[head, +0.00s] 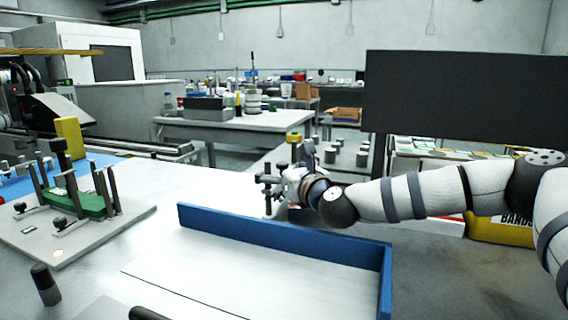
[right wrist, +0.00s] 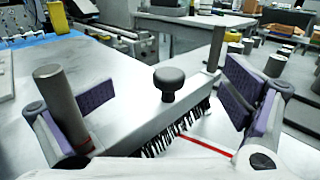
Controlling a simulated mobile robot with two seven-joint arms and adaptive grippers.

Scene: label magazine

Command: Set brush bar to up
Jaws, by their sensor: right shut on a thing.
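The brush bar (right wrist: 176,116) is a grey bar with dark bristles along its lower edge and a round black knob (right wrist: 169,80) on top. In the right wrist view it runs diagonally between a near dark post (right wrist: 62,100) and a far thin post (right wrist: 218,45). My right gripper (right wrist: 168,97) has its purple-padded fingers on either side of the bar and is shut on it, with the fingers wide apart. In the head view the right gripper (head: 276,184) is beyond the blue-walled tray, and its hand hides most of the bar. My left gripper is out of view.
A blue-walled tray (head: 290,239) stands in front of the right hand. At left, a fixture plate (head: 110,225) carries posts and a green part (head: 88,203). A dark panel (head: 465,95) rises behind the right arm. Bare table lies between fixture and tray.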

